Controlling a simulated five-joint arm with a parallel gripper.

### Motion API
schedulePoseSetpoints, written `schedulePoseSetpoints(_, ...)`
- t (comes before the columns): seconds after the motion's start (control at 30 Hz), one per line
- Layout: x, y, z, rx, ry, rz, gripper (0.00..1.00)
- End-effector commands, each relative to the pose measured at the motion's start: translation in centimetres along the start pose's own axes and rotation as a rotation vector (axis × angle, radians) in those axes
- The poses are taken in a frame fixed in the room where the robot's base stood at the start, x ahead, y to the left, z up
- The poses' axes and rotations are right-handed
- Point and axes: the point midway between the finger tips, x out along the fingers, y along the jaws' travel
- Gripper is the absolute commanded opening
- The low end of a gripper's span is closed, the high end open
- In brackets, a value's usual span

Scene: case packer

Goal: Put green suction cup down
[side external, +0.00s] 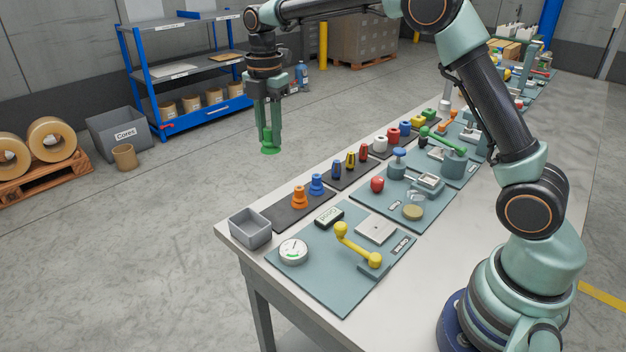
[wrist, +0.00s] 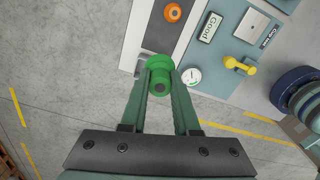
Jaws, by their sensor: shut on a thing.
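The green suction cup (side external: 270,144) is held between the fingertips of my gripper (side external: 270,128), with its wide rim facing down. In the side external view it hangs in the air, appearing beyond the table's far left edge. It also shows in the wrist view (wrist: 160,76), between the two fingers. My gripper is shut on it. An orange suction cup (side external: 299,197) and a blue suction cup (side external: 316,184) stand upright on a dark mat (side external: 285,218) at the near left end of the table. The mat has bare room beside the orange cup.
A grey open bin (side external: 250,229) stands at the table's left corner, beside the mat. A teal panel (side external: 340,290) carries a white dial gauge (side external: 293,251), a "Good" display (side external: 329,217) and a yellow lever (side external: 357,245). Several other coloured parts stand farther along the table.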

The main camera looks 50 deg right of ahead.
Motion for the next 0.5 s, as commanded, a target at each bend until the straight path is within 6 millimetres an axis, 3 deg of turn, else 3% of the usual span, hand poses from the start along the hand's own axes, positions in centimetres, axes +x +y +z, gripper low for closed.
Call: schedulePoseSetpoints(0.5,12.2,-0.1,0.0,0.000,0.001,-0.004,0.00)
